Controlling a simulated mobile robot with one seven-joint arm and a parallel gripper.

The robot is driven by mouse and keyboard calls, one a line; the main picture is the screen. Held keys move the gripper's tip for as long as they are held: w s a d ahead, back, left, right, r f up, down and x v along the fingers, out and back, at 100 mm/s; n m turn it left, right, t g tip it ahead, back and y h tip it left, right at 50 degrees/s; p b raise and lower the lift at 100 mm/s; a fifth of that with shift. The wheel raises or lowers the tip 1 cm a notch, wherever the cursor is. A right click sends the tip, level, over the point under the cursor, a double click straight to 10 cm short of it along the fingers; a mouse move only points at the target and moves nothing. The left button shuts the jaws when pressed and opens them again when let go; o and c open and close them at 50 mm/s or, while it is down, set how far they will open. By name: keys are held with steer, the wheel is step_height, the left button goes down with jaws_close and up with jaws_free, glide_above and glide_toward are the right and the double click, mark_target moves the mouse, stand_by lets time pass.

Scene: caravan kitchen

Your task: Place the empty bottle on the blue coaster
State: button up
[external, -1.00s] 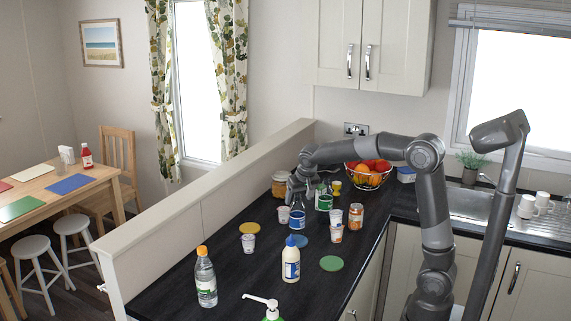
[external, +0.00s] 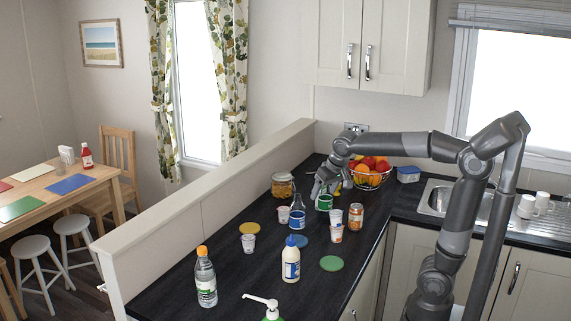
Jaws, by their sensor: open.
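The blue coaster (external: 302,241) lies flat on the dark counter, partly hidden behind a white bottle with a blue cap (external: 291,264). A clear bottle with an orange cap (external: 205,280) stands at the front left of the counter. A small greyish, bottle-like thing (external: 297,202) stands behind a blue-labelled tin (external: 297,220); I cannot tell whether it is the empty bottle. My gripper (external: 320,190) is open at the back of the counter, just above and behind a green-labelled tin (external: 324,203). Its fingertips are small and partly hidden by the clutter.
White cups (external: 248,243), an orange-labelled jar (external: 355,216) and a lidded jar (external: 282,185) crowd the counter. A fruit basket (external: 371,179) stands behind. Yellow (external: 250,228) and green coasters (external: 331,263) lie bare. A pump bottle (external: 268,307) stands in front.

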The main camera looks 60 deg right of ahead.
steer(key=s+a+f+n, duration=0.2)
steer(key=s+a+f, duration=0.1)
steer(key=s, duration=0.6)
steer(key=s+a+f+n+t+y, duration=0.1)
steer(key=s+a+f+n, duration=0.1)
steer(key=s+f, duration=0.3)
steer(key=s+n, duration=0.1)
steer(key=s, duration=0.3)
steer(key=shift+s+a+y, duration=0.3)
steer(key=shift+s+a, duration=0.1)
